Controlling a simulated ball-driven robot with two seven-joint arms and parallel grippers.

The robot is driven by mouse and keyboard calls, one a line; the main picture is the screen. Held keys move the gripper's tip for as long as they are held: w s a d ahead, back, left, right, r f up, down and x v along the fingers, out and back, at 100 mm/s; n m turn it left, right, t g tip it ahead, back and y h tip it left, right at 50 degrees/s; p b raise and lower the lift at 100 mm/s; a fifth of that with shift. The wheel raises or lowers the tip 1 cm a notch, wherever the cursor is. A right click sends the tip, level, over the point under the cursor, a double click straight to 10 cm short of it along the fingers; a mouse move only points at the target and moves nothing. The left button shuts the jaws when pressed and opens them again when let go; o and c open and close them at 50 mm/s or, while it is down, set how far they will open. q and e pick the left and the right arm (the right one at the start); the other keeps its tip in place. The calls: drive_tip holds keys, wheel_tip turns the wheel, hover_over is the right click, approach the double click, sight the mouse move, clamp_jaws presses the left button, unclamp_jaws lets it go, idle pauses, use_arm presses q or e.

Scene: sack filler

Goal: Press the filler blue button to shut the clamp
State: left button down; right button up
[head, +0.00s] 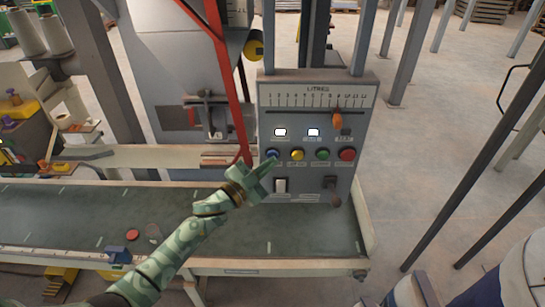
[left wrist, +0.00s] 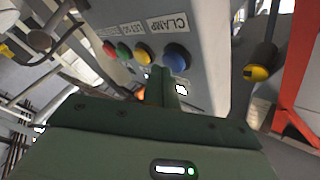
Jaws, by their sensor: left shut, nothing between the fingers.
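The grey filler panel (head: 310,105) stands behind the conveyor. The blue button (head: 272,154) is the leftmost in a row with yellow, green and red buttons. In the left wrist view the blue button (left wrist: 176,57) sits beside the label CLAMP. My left gripper (head: 272,163) is shut and empty, with its fingertips at the lower edge of the blue button in the head view. In the left wrist view the shut fingers (left wrist: 160,84) point at the panel just below and left of the button. I cannot tell whether they touch it. My right gripper is not in view.
The yellow button (head: 297,154) is close to the right of the blue one, then green (head: 322,154) and red (head: 347,154). A white switch (head: 281,185) and a dark knob (head: 330,183) sit below. A red bar (head: 239,105) runs down left of the panel.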

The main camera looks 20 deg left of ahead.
use_arm(q)
drive_tip(key=shift+w+a, duration=0.1)
drive_tip(key=shift+w, duration=0.15)
idle(0.4)
drive_tip(key=shift+s+d+p, duration=0.3)
drive_tip(key=shift+s+p, duration=0.1)
drive_tip(key=shift+s, duration=0.55)
drive_tip(key=s, duration=0.2)
drive_tip(key=s+d+p, duration=0.1)
drive_tip(key=s+p, duration=0.1)
drive_tip(key=s, duration=0.1)
drive_tip(key=shift+s+d, duration=0.3)
drive_tip(key=shift+s, duration=0.05)
